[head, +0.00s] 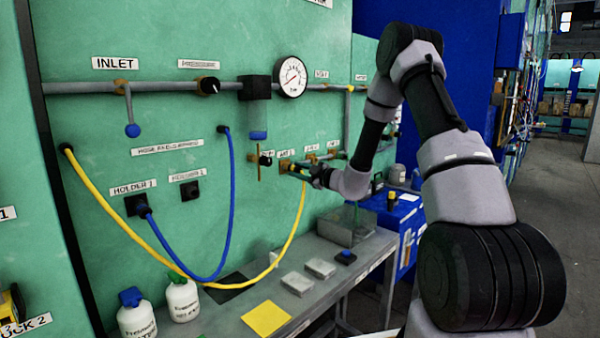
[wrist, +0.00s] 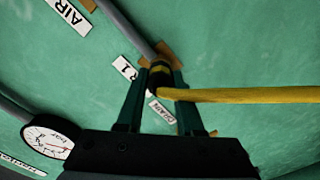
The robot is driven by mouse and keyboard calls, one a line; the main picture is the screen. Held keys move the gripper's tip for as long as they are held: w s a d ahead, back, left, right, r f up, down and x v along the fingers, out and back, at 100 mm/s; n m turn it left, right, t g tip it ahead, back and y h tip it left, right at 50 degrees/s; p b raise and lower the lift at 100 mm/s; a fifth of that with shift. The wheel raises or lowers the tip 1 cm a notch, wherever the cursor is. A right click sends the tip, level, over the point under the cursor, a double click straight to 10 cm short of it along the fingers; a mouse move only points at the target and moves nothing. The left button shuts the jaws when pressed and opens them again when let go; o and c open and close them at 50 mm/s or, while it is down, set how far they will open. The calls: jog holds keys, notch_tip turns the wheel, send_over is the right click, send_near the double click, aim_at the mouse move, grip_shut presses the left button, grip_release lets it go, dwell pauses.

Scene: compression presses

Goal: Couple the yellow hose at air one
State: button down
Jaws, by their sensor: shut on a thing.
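The yellow hose (head: 108,208) leaves the panel at the left, sags over the bench and rises to my gripper (head: 306,172). In the wrist view my gripper (wrist: 160,82) is shut on the hose's dark end fitting (wrist: 160,72), and the yellow hose (wrist: 250,95) runs off to the right. The fitting's tip is at a brass outlet (wrist: 168,50) on the panel, which also shows in the head view (head: 285,167). I cannot tell whether they are joined. A label beside it, partly hidden, ends in "R 1" (wrist: 124,68).
A blue hose (head: 229,190) loops from the panel to holder 1 (head: 135,204). A gauge (head: 291,77) and a filter bowl (head: 258,120) are left of my arm. The bench (head: 235,310) below holds bottles (head: 182,300), grey blocks (head: 298,283) and a yellow sheet (head: 266,318).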

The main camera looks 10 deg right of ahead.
jog(key=shift+c, duration=2.3)
grip_release()
jog(key=shift+w+a, duration=0.1)
jog(key=shift+w, duration=0.05)
jog(key=v, duration=1.1)
jog(key=shift+a, duration=0.1)
